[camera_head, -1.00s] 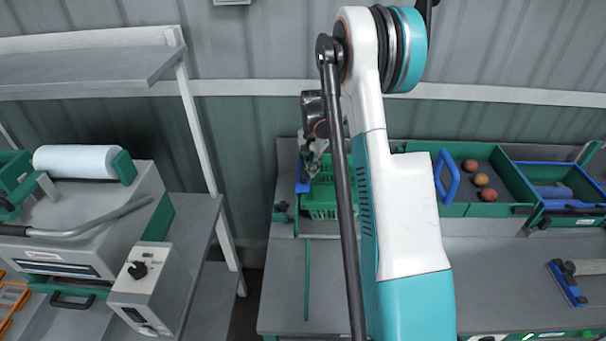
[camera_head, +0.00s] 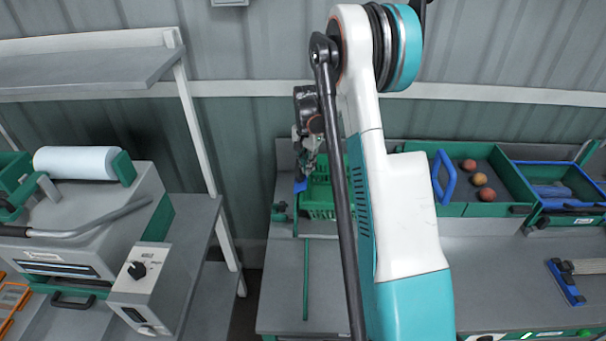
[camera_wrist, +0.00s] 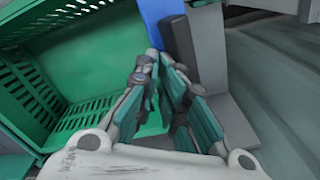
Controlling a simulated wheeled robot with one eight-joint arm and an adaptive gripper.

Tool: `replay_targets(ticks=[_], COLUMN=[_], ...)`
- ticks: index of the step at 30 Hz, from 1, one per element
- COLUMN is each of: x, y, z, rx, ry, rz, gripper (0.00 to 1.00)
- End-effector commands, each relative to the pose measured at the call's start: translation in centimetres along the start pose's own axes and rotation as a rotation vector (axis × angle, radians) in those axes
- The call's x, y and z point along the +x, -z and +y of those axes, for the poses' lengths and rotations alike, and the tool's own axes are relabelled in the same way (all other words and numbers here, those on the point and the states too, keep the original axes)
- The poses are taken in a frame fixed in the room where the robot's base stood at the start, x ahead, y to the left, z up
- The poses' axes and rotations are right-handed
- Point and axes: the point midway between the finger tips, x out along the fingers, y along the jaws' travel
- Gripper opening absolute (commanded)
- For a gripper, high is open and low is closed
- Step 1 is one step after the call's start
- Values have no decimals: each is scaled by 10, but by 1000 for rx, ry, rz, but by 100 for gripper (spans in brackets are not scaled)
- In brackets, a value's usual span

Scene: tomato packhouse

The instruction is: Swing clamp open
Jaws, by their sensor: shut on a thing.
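A blue clamp arm (camera_head: 300,185) stands at the left end of the green slotted crate (camera_head: 318,203). My gripper (camera_head: 301,176) is at this blue part, left of the crate, and small in the head view. In the wrist view my gripper (camera_wrist: 160,60) has its fingertips close together on the lower part of the blue clamp arm (camera_wrist: 160,18). The crate (camera_wrist: 70,60) fills the left of that view, empty where I see into it. The fingers hide the exact contact, and I cannot tell the clamp's angle.
A grey upright block (camera_wrist: 208,45) stands right of the clamp in the wrist view. A green fitting (camera_head: 280,211) sits at the bench's left edge. To the right are a green tray (camera_head: 508,190) with several round fruits and a blue-rimmed bin (camera_head: 562,204). The front bench (camera_head: 280,300) is mostly clear.

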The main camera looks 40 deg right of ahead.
Motion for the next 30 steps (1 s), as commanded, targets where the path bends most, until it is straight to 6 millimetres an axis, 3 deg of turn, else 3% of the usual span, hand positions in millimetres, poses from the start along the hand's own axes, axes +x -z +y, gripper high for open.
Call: replay_targets(ticks=[1,7,14,30], x=[3,1,-3,-36], y=[-11,-13,-12,-5], z=[-12,-16,-14,-3], rx=[-12,-11,-11,-9], ry=[15,15,15,11], rz=[-13,-13,-13,-10], gripper=[0,0,0,0])
